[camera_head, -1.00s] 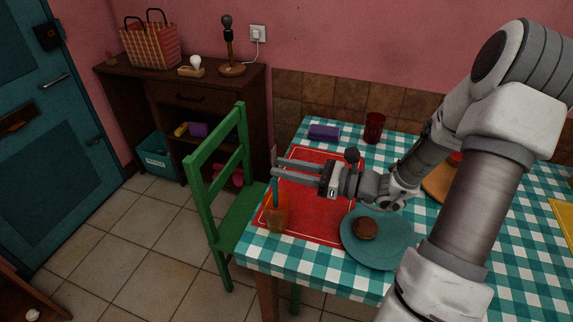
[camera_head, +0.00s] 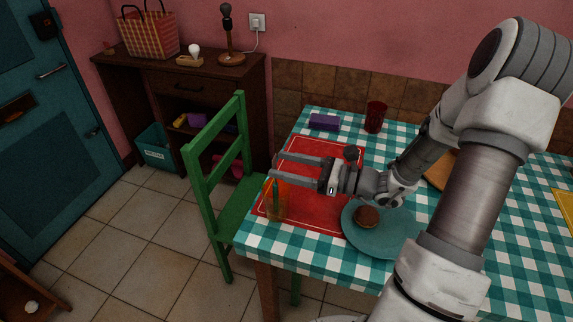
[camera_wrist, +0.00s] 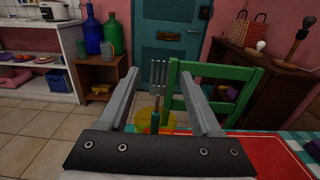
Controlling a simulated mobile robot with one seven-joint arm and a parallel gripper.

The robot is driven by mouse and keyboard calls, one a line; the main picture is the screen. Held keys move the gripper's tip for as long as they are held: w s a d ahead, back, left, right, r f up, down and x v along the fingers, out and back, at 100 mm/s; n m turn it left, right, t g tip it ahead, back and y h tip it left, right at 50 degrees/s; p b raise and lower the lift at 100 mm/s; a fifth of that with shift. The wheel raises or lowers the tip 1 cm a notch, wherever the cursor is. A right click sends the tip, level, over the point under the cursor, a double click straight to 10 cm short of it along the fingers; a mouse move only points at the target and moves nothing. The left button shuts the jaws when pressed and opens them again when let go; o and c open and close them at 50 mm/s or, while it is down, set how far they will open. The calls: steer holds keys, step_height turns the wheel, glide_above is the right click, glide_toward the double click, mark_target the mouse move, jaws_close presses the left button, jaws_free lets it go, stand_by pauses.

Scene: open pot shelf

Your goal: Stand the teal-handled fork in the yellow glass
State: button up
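The yellow glass (camera_head: 283,211) looks orange-yellow and see-through and stands upright on the red mat near the table's left edge. It also shows between my fingers in the wrist view (camera_wrist: 143,119). The teal-handled fork (camera_wrist: 155,121) stands in the glass, handle down and grey tines up. In the head view its teal handle (camera_head: 275,188) shows inside the glass, roughly upright. My gripper (camera_head: 275,163) is open just above the glass. In the wrist view my gripper (camera_wrist: 156,73) has a finger on each side of the fork, with gaps between.
The red mat (camera_head: 325,200) lies on the checked table. A teal plate (camera_head: 385,245) with a brown bun (camera_head: 367,217) is right of the mat. A green chair (camera_head: 215,170) adjoins the left edge.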

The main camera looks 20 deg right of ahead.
steer(key=shift+s+d, duration=0.1)
stand_by(0.3)
steer(key=p+v, duration=0.2)
steer(key=v, duration=1.5)
steer(key=shift+r, duration=0.1)
